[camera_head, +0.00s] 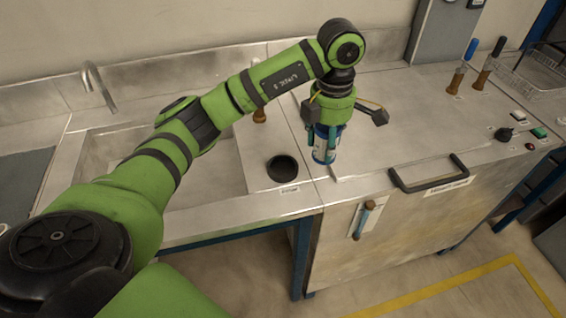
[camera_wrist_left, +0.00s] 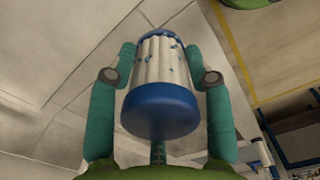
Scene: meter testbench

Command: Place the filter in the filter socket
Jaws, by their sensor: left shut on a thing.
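The filter (camera_wrist_left: 160,85) is a white pleated cylinder with blue ends in the left wrist view. My left gripper (camera_wrist_left: 160,78) is shut on it, with a teal finger on each side. In the head view the left gripper (camera_head: 325,145) points down, and the filter (camera_head: 321,150) shows only partly between the fingers. It appears to be above the bench, to the right of the filter socket. The filter socket (camera_head: 282,168) appears as a round dark opening in the metal top, with a small label in front of it. My right gripper is not in view.
A sink (camera_head: 190,180) with a tap (camera_head: 98,85) lies left of the socket. A black handle (camera_head: 430,175) is on the bench front at right. Brown-handled fittings (camera_head: 487,65) and buttons (camera_head: 538,132) stand farther right. A brown fitting (camera_head: 259,115) stands behind the socket.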

